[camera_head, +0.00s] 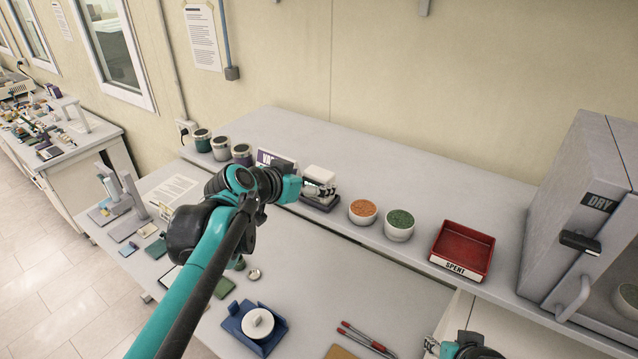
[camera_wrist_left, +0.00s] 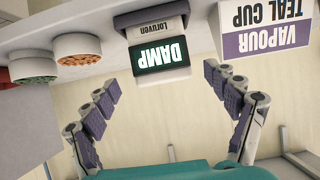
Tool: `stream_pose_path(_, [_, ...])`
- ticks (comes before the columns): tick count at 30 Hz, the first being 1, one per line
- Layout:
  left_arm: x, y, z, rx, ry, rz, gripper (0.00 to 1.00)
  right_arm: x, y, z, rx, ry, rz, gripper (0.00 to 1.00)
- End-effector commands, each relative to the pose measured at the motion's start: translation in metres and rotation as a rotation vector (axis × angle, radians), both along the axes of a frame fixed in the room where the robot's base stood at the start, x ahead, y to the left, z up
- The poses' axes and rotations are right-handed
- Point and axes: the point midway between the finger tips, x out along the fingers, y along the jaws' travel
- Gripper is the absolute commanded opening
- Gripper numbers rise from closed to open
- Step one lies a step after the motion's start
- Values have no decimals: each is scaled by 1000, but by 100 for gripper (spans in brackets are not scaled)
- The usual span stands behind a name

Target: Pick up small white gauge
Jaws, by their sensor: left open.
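The small white gauge (camera_head: 320,174) stands on the raised shelf, on a dark base, with my left gripper (camera_head: 318,190) right in front of it. In the left wrist view the gauge (camera_wrist_left: 155,28) appears upside down, with a dark green display reading "DAMP" and the name "Loruven". My left gripper (camera_wrist_left: 160,78) is open there, its fingers spread to either side of the display, with gaps visible on both sides. The fingers hide part of the gauge's lower front in the head view. Part of my right arm shows at the bottom right; its fingers cannot be made out.
A "VAPOUR TEAL CUP" sign (camera_wrist_left: 265,30) stands close beside the gauge. Lidded jars (camera_head: 221,148) are left of it. Orange (camera_head: 363,211) and green (camera_head: 399,224) bowls, a red "SPENT" tray (camera_head: 463,250) and a grey "DRY" cabinet (camera_head: 575,200) are to the right.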

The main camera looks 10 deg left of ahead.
Motion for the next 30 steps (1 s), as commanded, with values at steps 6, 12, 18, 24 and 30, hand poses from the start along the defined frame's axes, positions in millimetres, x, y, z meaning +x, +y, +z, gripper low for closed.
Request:
stream_pose_path(6, [26, -8, -15, 1, -1, -2, 86, 0, 0, 10, 0, 0, 0, 40])
stream_pose_path(12, [31, -10, -20, 0, 0, 0, 86, 0, 0, 10, 0, 0, 0, 40])
stream_pose_path(18, [31, -10, -20, 0, 0, 0, 65, 0, 0, 10, 0, 0, 0, 40])
stream_pose_path(24, [31, -10, -20, 0, 0, 0, 29, 0, 0, 10, 0, 0, 0, 40])
stream_pose_path(30, [31, -10, -20, 1, 1, 0, 29, 0, 0, 10, 0, 0, 0, 40])
